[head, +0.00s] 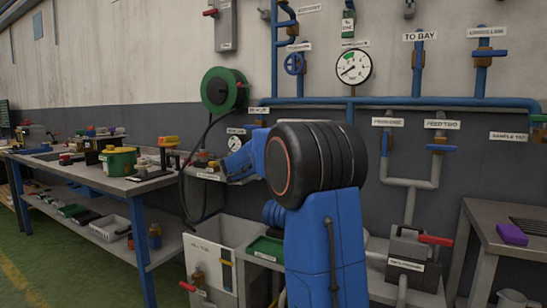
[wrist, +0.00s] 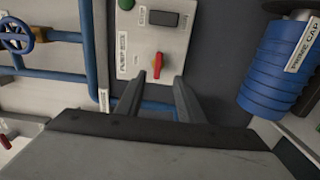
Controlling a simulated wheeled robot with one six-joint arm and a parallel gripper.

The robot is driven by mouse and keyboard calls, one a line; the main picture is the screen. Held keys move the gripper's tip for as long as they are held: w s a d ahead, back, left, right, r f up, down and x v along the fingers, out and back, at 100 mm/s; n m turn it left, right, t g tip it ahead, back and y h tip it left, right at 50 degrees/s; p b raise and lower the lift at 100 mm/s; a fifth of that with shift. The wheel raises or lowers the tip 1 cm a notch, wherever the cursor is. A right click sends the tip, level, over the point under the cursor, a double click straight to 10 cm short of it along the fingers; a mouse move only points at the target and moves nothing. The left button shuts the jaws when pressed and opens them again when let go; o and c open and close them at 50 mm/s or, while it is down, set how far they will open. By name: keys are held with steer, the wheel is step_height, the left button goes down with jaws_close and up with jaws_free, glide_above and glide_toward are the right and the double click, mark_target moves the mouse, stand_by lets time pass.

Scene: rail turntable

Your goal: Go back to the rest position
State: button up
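My gripper (wrist: 155,82) shows in the wrist view with its two fingers apart and nothing seen held between them. In the head view my blue arm is raised and bent in the middle of the picture, pointing toward the wall, and my gripper is not clearly visible there.
A blue ribbed cylinder (wrist: 270,70) labelled PRIME CAP is at right in the wrist view, and a blue handwheel (wrist: 15,36) at left. In the head view a workbench (head: 150,184) stands left, a grey table (head: 510,232) right, and a hose reel (head: 222,91) hangs behind.

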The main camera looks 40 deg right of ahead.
steer(key=shift+s, duration=0.1)
stand_by(0.3)
steer(key=s+a+f+m+y, duration=0.1)
steer(key=s+a+f+y, duration=0.4)
steer(key=s+a+f, duration=0.4)
steer(key=s+a+f+m+g+y, duration=0.1)
steer(key=s+a+f+y, duration=0.5)
steer(key=s+a, duration=1.2)
steer(key=s+a+f+m+g+y, duration=0.1)
steer(key=s+a+f+y, duration=0.4)
steer(key=s+a+f, duration=0.8)
steer(key=s+m, duration=0.1)
steer(key=s, duration=0.4)
steer(key=shift+s+a+y, duration=0.15)
steer(key=shift+a+y, duration=0.15)
